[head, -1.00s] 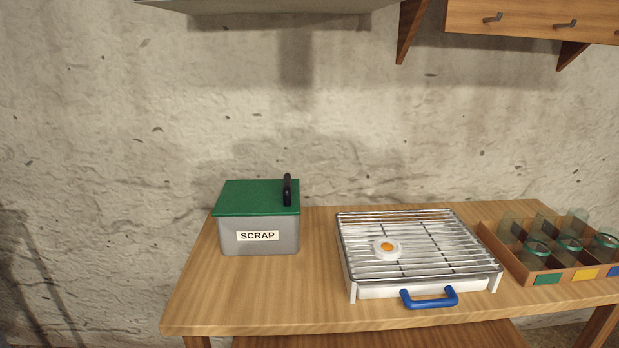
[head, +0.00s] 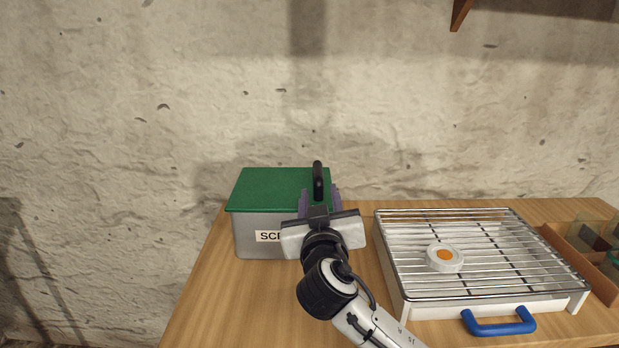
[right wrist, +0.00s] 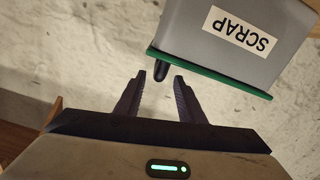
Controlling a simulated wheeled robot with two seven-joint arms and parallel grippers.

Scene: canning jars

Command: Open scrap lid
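The grey scrap bin (head: 243,232) stands at the left of the table, its green lid (head: 275,188) closed on top. A black handle (head: 318,180) rises from the lid's right side. My right gripper (head: 320,198) is in front of the bin's right part and covers part of the SCRAP label. In the right wrist view, the gripper (right wrist: 160,84) is open, with the black handle (right wrist: 161,70) just beyond and between its fingertips, apparently not gripped. The green lid (right wrist: 210,74) and grey bin (right wrist: 222,50) also show there. My left gripper is not in view.
A wire rack on a white tray (head: 480,262) with a blue handle (head: 498,321) stands right of the bin. A wooden crate (head: 583,262) is at the right edge. The table's front left (head: 215,305) is clear.

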